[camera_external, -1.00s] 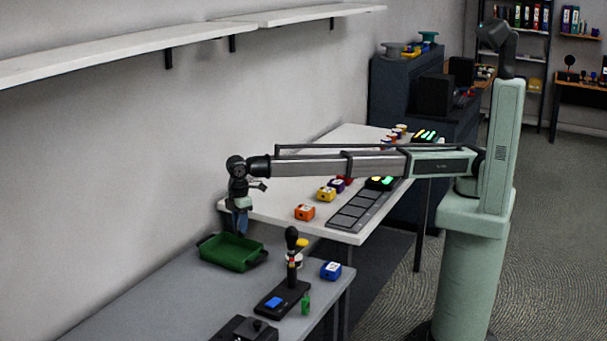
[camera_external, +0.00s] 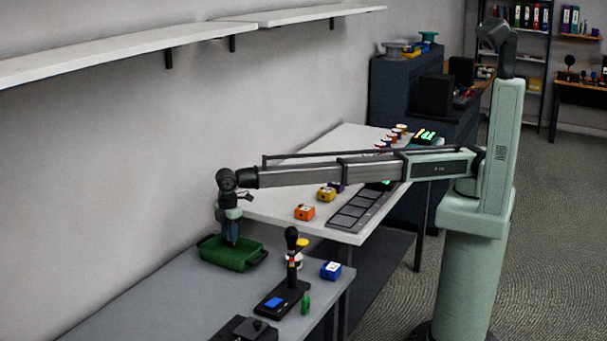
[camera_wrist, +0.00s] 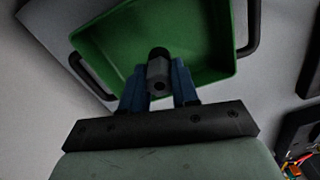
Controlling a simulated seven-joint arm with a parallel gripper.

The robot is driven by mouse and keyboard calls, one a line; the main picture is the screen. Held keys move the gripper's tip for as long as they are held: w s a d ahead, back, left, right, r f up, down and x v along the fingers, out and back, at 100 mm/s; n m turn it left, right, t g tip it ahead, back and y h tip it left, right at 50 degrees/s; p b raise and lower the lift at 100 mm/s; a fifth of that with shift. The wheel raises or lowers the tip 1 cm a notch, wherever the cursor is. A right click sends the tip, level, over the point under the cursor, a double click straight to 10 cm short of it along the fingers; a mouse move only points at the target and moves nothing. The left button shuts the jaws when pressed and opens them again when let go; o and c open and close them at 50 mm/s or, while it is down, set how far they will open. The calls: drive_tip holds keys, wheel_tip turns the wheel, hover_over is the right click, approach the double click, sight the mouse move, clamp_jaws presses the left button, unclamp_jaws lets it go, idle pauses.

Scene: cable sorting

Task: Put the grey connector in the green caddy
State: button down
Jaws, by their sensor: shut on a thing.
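The green caddy (camera_external: 243,263) is a shallow tray with dark handles on the grey table. It also fills the upper part of the wrist view (camera_wrist: 102,44). My gripper (camera_external: 231,240) points down into the caddy's opening in the outside view. In the wrist view my gripper's blue fingers (camera_wrist: 158,85) are shut on the grey connector (camera_wrist: 157,72), a small grey cylinder with a dark end. The connector shows over the caddy's floor. I cannot tell whether it touches the floor. In the outside view it is hidden by the fingers and caddy.
A black upright tool stand (camera_external: 291,270) is right of the caddy, with a blue block (camera_external: 331,270) and a small green item (camera_external: 306,303) close by. A white table (camera_external: 260,205) behind holds coloured blocks. The grey table's front left (camera_external: 150,310) is clear.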

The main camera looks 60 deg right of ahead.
sight(231, 246)
drive_tip(key=shift+f, duration=2.05)
drive_tip(key=shift+f, duration=0.2)
drive_tip(key=c, duration=0.8)
unclamp_jaws()
drive_tip(key=shift+c, duration=0.2)
drive_tip(key=shift+r, duration=0.15)
wheel_tip(231, 246, up, 12)
drive_tip(key=shift+r, duration=0.1)
